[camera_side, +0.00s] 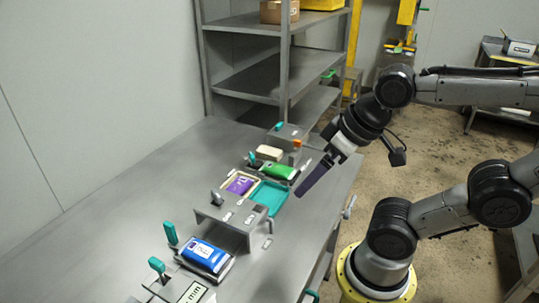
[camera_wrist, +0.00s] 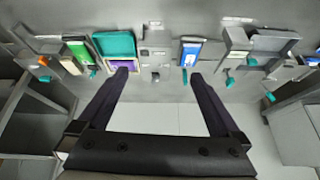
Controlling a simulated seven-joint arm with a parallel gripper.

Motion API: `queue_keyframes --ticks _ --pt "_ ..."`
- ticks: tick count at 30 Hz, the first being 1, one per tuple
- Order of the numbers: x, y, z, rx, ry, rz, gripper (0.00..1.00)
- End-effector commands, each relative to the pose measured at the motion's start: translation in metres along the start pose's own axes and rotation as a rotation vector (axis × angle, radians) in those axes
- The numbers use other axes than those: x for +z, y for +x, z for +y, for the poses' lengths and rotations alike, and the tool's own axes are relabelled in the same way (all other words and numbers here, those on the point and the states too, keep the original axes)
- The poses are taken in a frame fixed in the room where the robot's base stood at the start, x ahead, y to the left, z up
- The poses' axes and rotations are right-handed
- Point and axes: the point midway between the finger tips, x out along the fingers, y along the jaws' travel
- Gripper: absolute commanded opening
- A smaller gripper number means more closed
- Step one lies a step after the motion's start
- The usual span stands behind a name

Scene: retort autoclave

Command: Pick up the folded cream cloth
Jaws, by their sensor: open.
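A small cream block-like bundle (camera_side: 269,153), which looks like the folded cream cloth, lies on the grey bench behind the green packet in the side view. A pale tan patch (camera_wrist: 69,66) beside the green packet in the wrist view may be the same bundle. My gripper (camera_side: 301,191) hangs above the bench's right edge, nearer the camera than the bundle and apart from it. In the wrist view my gripper (camera_wrist: 158,75) has its two dark fingers wide apart with nothing between them.
A green packet (camera_side: 278,171), a teal tray (camera_side: 269,196) and a purple packet (camera_side: 240,185) lie close to the bundle. A grey fixture box (camera_side: 288,134) stands behind it. A blue packet (camera_side: 206,255) lies nearer the front. The bench's left side (camera_side: 130,200) is clear.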

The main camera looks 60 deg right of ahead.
Motion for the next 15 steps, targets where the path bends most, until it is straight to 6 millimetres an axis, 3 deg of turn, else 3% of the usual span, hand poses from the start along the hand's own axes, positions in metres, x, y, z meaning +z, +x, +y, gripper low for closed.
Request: queue_keyframes --ticks 2,5,11,15 --pt "-0.003 -0.001 -0.002 -0.008 0.118 0.008 1.00" --pt "-0.024 -0.014 -0.008 -0.042 0.339 0.054 1.00" --pt "-0.094 -0.027 -0.014 -0.108 0.892 0.071 1.00" --pt "-0.155 -0.018 0.001 -0.126 1.330 0.056 1.00"
